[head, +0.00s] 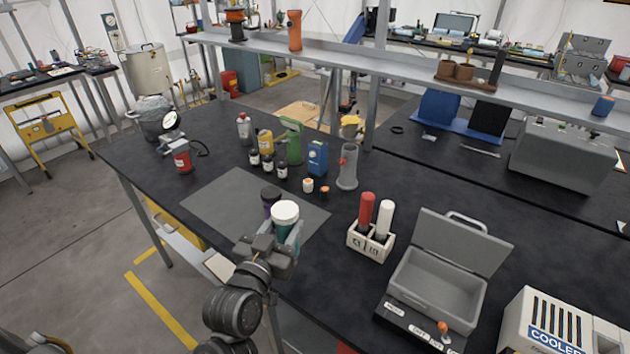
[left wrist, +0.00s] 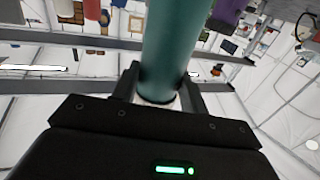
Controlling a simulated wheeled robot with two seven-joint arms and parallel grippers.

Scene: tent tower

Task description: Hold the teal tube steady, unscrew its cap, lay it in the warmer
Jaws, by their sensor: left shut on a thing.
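The teal tube (head: 283,230) is upright with its white cap (head: 285,211) on top, near the front edge of the dark bench. My left gripper (head: 272,250) is shut around the tube's lower part. In the left wrist view the teal tube (left wrist: 178,45) runs between the fingers. Its lower end is partly hidden by the gripper in the head view, so I cannot tell if it touches the bench. A grey box (head: 425,285) with a raised lid and an orange knob on its front, seemingly the warmer, stands at right; its inside looks empty. My right gripper does not show.
A purple tube (head: 270,196) with a dark cap stands just behind the teal one, by the grey mat (head: 220,205). A white rack (head: 371,244) with red and white tubes sits between the tube and the grey box. A cooler (head: 555,325) is at far right. Bottles stand behind.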

